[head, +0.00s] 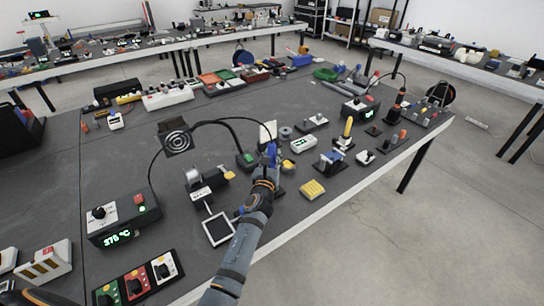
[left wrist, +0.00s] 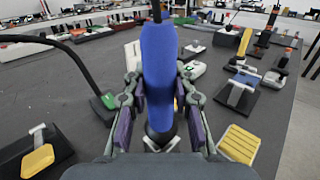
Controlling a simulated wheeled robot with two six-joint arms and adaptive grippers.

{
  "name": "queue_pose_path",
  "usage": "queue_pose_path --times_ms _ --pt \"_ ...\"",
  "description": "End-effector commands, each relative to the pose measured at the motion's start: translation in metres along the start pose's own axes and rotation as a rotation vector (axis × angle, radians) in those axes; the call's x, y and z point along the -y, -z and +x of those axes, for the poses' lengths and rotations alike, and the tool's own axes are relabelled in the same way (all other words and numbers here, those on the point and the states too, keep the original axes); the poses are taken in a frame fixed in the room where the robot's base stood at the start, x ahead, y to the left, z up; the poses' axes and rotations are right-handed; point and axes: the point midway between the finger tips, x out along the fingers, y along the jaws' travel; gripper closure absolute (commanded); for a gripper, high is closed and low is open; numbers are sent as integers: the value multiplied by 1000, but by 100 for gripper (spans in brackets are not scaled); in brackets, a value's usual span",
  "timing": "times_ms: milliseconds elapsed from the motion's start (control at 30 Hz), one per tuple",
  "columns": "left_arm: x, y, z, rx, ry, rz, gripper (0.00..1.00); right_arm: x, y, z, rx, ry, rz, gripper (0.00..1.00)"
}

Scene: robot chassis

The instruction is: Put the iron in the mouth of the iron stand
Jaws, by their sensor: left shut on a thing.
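My left gripper (head: 265,180) is shut on the blue handle of the iron (head: 271,154), above the dark worktable. In the left wrist view the iron (left wrist: 159,70) stands upright between the two fingers of the gripper (left wrist: 160,112). Its tip is hidden behind the gripper body. A black base with a yellow pad and a grey post (head: 222,174), left of the gripper, looks like the iron stand; I cannot make out its mouth. It is partly in the left wrist view (left wrist: 37,160), at the lower left. My right gripper is not in view.
A heating station (head: 120,222) showing 375 °C stands at the left, with a thin cable rising from it. A square black fan (head: 176,140) on a curved arm is left of the iron. A yellow block (head: 312,189) and small stands (head: 333,160) crowd the right.

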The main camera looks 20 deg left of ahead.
Motion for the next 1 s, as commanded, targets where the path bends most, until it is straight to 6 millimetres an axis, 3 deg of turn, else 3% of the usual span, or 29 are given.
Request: queue_pose_path --times_ms 967,1000 --pt "0 25 0 1 0 0 100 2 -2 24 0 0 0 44" --pt "0 24 0 1 0 0 71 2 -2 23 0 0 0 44"
